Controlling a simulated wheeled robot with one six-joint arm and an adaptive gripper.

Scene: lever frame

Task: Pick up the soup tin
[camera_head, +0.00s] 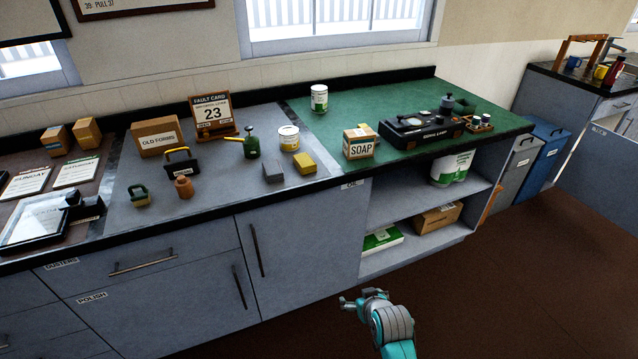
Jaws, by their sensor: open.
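No label that reads soup can be made out, so I cannot tell which tin is the soup tin. A white tin with a green band (319,98) stands upright on the green part of the counter, near the back. A white tin with a yellowish band (289,138) stands on the grey part, left of it and closer. Large white and green containers (452,168) stand on the upper shelf under the counter. My gripper (346,303) is open and empty, low over the brown floor in front of the cabinets, well apart from all the tins.
A soap box (359,142) and a dark lamp case (420,128) stand right of the tins. A yellow block (304,163), a grey block (273,172) and a green oil can (251,145) are near the yellowish-banded tin. The counter's dark front edge (290,194) lies between my gripper and the tins.

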